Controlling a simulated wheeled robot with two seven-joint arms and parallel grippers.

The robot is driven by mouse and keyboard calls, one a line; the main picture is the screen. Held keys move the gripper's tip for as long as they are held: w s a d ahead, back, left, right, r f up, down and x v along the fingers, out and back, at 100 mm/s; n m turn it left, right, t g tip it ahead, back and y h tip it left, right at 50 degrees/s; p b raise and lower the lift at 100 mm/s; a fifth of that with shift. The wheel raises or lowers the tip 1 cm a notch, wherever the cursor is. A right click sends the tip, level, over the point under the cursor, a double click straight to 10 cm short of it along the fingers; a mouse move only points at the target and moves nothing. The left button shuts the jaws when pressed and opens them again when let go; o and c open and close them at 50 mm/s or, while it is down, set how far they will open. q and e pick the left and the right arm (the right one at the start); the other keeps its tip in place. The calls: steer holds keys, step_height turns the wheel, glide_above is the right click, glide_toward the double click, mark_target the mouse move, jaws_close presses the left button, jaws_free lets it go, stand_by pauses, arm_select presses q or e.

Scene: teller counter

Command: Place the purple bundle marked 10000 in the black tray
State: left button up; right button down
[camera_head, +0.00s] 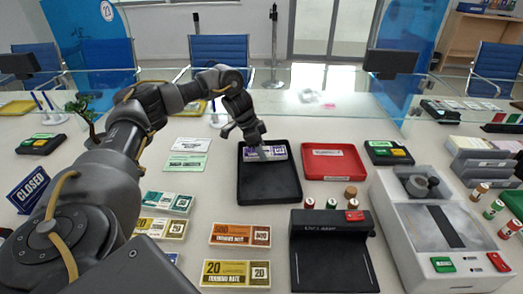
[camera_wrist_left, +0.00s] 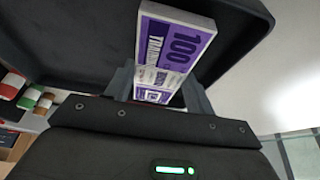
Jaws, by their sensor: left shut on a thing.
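The purple bundle (camera_head: 278,152) is inside the outline of the black tray (camera_head: 270,190), near its back edge. In the left wrist view the purple bundle (camera_wrist_left: 178,48) shows a white and purple face with "100" and part of further print; the rest of the number is cut off or hidden. My left gripper (camera_head: 262,152) is shut on the bundle, and its fingers (camera_wrist_left: 160,88) sit on either side of it. The tray (camera_wrist_left: 75,40) lies behind the bundle in that view. I cannot tell whether the bundle touches the tray floor. My right gripper is not in view.
A red tray (camera_head: 333,178) stands close on the right of the black tray. Orange (camera_head: 240,235) and yellow (camera_head: 236,273) bundles lie in front, with a black device (camera_head: 330,265) beside them. Small stamps and a large grey machine (camera_head: 440,225) stand at the right. A glass screen runs behind.

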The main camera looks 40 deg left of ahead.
mark_target(254, 152)
arm_select(q)
steer(key=shift+f, duration=0.35)
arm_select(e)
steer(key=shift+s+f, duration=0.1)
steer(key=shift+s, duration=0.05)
arm_select(q)
steer(key=o, duration=1.1)
steer(key=shift+f, duration=0.1)
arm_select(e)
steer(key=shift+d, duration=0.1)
arm_select(q)
steer(key=v, duration=0.7)
steer(key=shift+r, duration=0.2)
steer(key=p+v, duration=0.2)
steer(key=v, duration=0.2)
steer(key=shift+s+a+r, duration=0.15)
steer(key=shift+s+r, duration=0.05)
steer(key=shift+r, duration=0.15)
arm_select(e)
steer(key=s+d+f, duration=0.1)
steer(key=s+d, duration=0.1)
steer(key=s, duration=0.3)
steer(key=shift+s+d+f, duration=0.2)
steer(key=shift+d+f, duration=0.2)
